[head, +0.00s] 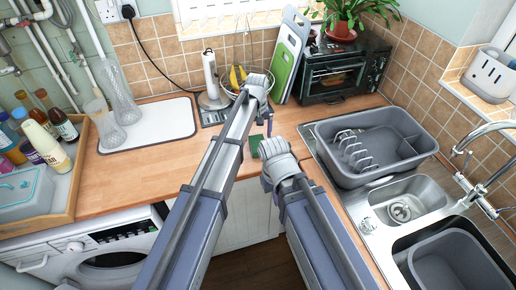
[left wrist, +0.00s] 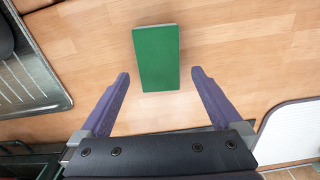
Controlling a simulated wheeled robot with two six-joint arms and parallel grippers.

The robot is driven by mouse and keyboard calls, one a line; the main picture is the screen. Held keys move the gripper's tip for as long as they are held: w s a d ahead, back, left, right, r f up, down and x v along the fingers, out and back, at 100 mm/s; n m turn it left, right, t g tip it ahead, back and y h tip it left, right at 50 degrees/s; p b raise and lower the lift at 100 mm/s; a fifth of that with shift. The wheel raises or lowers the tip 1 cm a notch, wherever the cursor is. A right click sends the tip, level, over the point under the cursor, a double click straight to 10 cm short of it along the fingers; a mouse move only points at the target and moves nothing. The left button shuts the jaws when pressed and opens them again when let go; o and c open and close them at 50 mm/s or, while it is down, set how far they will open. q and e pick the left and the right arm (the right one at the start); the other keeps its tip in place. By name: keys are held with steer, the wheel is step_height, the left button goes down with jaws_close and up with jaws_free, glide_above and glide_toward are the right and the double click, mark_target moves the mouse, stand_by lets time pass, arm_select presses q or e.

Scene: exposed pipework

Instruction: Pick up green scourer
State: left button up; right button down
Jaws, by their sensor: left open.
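The green scourer (left wrist: 156,58) is a flat green block lying on the wooden worktop. In the head view the scourer (head: 254,146) is partly hidden between my two arms. My left gripper (head: 264,122) is above the worktop, pointing down, near the scourer. In the left wrist view its two fingers (left wrist: 160,74) are spread apart with nothing held, and the scourer lies beyond and between the fingertips. My right gripper (head: 277,166) is low at the worktop's front, right of the scourer. Its fingers are hidden.
The sink with a grey dish tub (head: 375,160) is right of the scourer. A white tray (head: 150,128) with glass vases is to the left. A kitchen-roll holder (head: 212,80), a fruit basket and a small oven (head: 345,75) stand behind. Bare worktop surrounds the scourer.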

mark_target(258, 142)
arm_select(q)
step_height(258, 142, down, 4)
steer(key=b, duration=0.3)
steer(key=shift+s+d+f, duration=0.1)
steer(key=c, duration=1.2)
steer(key=shift+r, duration=0.2)
steer(key=shift+c, duration=0.2)
step_height(258, 142, up, 10)
steer(key=p, duration=1)
steer(key=shift+f, duration=0.1)
